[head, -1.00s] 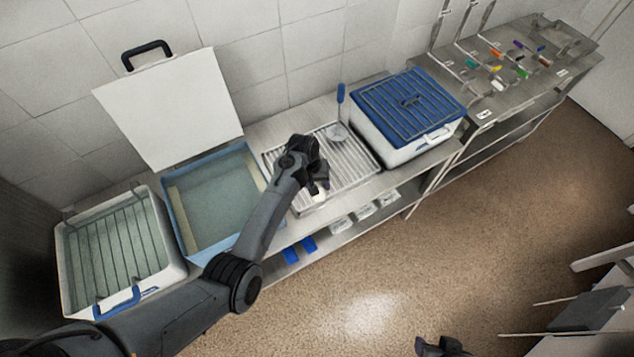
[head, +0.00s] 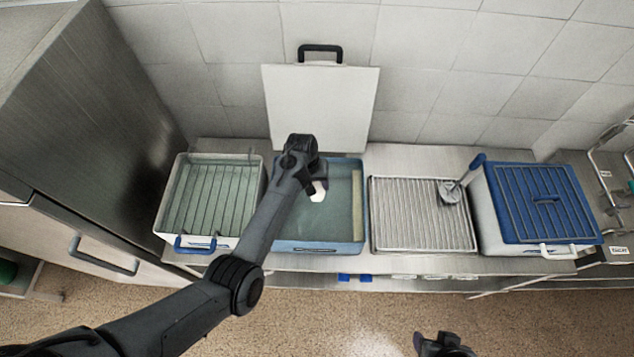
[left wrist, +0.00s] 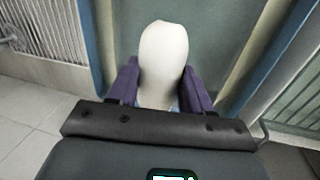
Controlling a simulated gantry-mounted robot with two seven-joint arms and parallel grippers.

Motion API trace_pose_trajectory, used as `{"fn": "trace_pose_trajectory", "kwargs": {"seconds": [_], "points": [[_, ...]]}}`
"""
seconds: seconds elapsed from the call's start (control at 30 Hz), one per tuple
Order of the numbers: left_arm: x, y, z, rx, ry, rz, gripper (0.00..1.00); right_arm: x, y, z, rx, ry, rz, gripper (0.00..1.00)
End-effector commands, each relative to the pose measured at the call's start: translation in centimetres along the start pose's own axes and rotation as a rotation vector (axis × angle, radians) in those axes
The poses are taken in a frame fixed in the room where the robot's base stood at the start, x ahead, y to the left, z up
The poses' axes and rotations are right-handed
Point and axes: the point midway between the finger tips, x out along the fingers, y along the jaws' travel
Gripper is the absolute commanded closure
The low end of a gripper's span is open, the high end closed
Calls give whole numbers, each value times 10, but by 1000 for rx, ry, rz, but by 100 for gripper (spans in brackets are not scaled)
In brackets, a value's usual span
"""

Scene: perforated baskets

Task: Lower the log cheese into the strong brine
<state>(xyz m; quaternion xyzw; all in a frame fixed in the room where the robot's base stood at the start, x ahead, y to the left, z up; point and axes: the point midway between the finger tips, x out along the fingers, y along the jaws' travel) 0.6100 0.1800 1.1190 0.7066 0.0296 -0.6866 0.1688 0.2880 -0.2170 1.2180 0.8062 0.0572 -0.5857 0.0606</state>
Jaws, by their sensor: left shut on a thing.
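The log cheese, white and rounded, is in my left gripper (head: 318,186); the cheese (head: 319,192) shows at the fingertips in the head view. In the left wrist view the cheese (left wrist: 163,62) stands out between the two purple fingers of the left gripper (left wrist: 160,88), which are shut on it. A blue-rimmed tank of greenish liquid (head: 310,246), its white lid (head: 322,105) standing up behind, lies beneath the gripper in the head view. I cannot tell whether the cheese touches the liquid. My right gripper (head: 443,345) is at the bottom edge, its fingers unclear.
A white tank with a wire rack (head: 170,232) stands left of the blue-rimmed one. A steel cabinet (head: 85,100) stands at the left.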

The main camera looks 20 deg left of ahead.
Motion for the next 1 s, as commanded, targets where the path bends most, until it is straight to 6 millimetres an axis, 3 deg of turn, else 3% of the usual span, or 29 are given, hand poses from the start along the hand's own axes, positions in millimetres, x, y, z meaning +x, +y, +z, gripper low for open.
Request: {"fn": "trace_pose_trajectory", "kwargs": {"seconds": [0.37, 0.73, 1.0], "points": [[18, -3, 0, 1, 0, 1, 88, 19, -1, 7, -1, -3, 0, 45], [55, -11, 0, 1, 1, 1, 88, 58, 0, 20, -6, -4, 5, 45], [83, -16, 0, 0, 0, 1, 88, 73, -1, 25, -6, -4, 5, 45]]}}
